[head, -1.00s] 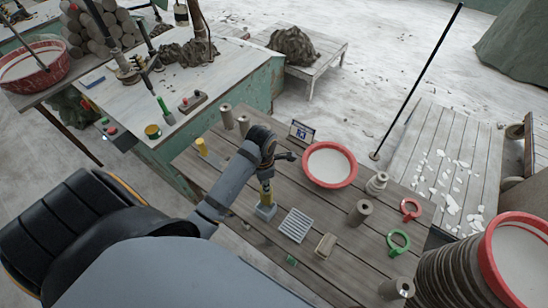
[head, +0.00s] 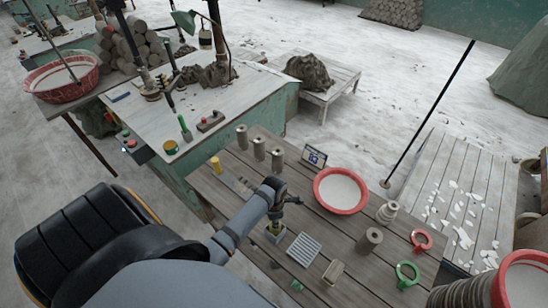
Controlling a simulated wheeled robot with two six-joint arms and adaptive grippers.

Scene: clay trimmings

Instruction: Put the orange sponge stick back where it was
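A yellow-orange upright piece, likely the orange sponge stick (head: 276,228), stands at a small grey-blue block (head: 275,237) on the plank table. My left gripper (head: 284,203) is right above it, at the end of the arm coming in from the left. The dark fingers and wrist hide the top of the piece. I cannot tell whether the fingers are shut on it or apart, nor whether it sits fully in the block. A separate yellow cylinder (head: 216,165) stands at the table's left edge. My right gripper is not in view.
The plank table (head: 330,232) also holds several grey cylinders (head: 259,148), a red-rimmed bowl (head: 341,190), a white slatted rack (head: 304,249), a tan block (head: 333,272), a red ring (head: 421,240) and a green ring (head: 406,274). A dark pole (head: 430,115) stands behind.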

